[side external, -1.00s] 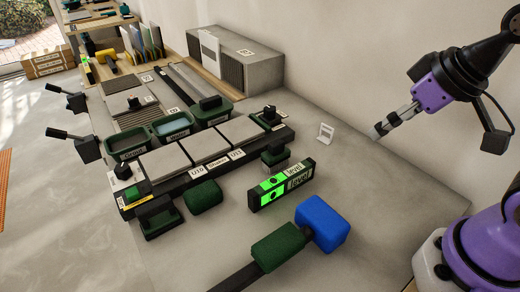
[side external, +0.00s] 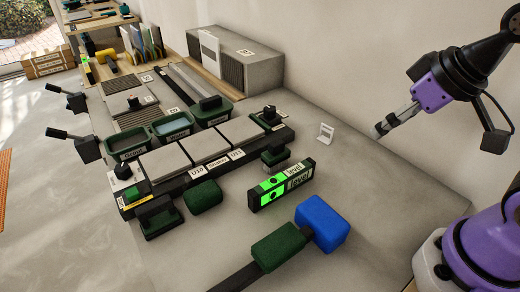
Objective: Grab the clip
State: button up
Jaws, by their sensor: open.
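A small white piece (side external: 326,134), which looks like the clip, stands upright on the grey bench top, right of the tile row. My gripper (side external: 380,130) is at the right, angled down and to the left. Its fingertips are to the right of the white piece and apart from it, with nothing seen between them. The gap between the fingers is hard to make out at this angle. Three grey tiles (side external: 205,145) lie in a row on a dark rack.
A green level (side external: 282,186) and a mallet with a blue head (side external: 322,222) lie in front. A dark green-handled tool (side external: 275,153) stands beside the rack. Green bins (side external: 128,146) and a grey box (side external: 235,62) are further back. The bench right of the level is clear.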

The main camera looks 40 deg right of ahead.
jog(key=shift+w, duration=0.1)
dwell(0.3)
jog(key=n+g, duration=0.1)
jog(key=n, duration=0.1)
send_near(327, 130)
jog(key=shift+y, duration=0.3)
jog(key=x, duration=0.4)
jog(key=shift+w+d+f, duration=0.1)
jog(key=shift+w+d, duration=0.1)
jog(key=shift+d, duration=0.1)
jog(key=x, duration=0.6)
jog(key=shift+s, duration=0.1)
grip_shut()
